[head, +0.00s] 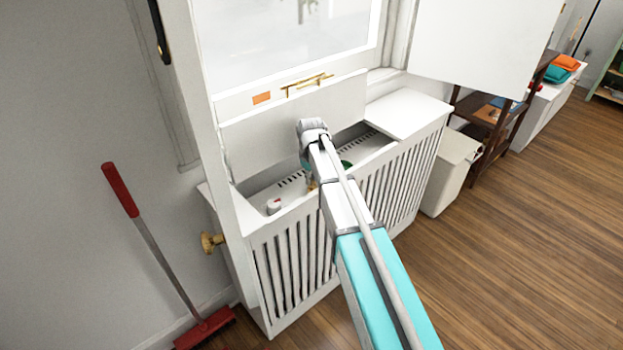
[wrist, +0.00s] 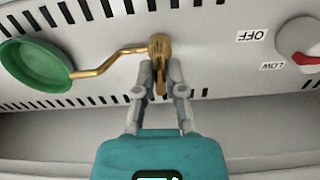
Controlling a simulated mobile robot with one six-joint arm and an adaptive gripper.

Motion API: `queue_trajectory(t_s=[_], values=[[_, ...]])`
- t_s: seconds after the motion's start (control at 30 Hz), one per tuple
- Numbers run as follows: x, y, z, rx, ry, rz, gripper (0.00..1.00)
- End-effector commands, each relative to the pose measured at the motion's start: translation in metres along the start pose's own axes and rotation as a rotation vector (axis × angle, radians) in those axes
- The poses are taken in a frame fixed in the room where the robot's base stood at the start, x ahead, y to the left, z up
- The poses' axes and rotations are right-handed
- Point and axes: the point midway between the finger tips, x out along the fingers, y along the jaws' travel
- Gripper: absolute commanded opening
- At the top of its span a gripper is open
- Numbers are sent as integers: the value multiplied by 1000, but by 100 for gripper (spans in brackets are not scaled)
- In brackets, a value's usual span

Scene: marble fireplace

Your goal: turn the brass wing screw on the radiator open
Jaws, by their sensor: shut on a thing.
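The brass wing screw (wrist: 159,48) is in the wrist view, upper middle, on the light radiator top (wrist: 215,45). My gripper (wrist: 160,82) is shut on its lower part, one finger on each side. A bent brass pipe runs left from the screw to a green round cup (wrist: 38,65). In the head view my arm reaches into the open top of the white slatted radiator cover (head: 292,262) and hides most of my gripper and the screw. The green cup (head: 346,164) shows just right of my arm.
A dial with a red pointer (wrist: 304,58), marked OFF and LOW, is right of the screw. The cover's raised lid (head: 290,120) stands behind my arm. A brass knob (head: 211,242) sticks out at left, near a red broom (head: 120,190). Open wooden floor lies at right.

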Motion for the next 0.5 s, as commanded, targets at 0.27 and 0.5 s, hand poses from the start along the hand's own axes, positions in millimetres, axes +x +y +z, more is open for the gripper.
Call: queue_trajectory(t_s=[0.27,0.5], values=[[0,2,-2,1,4,3,0],[0,1,-1,1,3,2,49]])
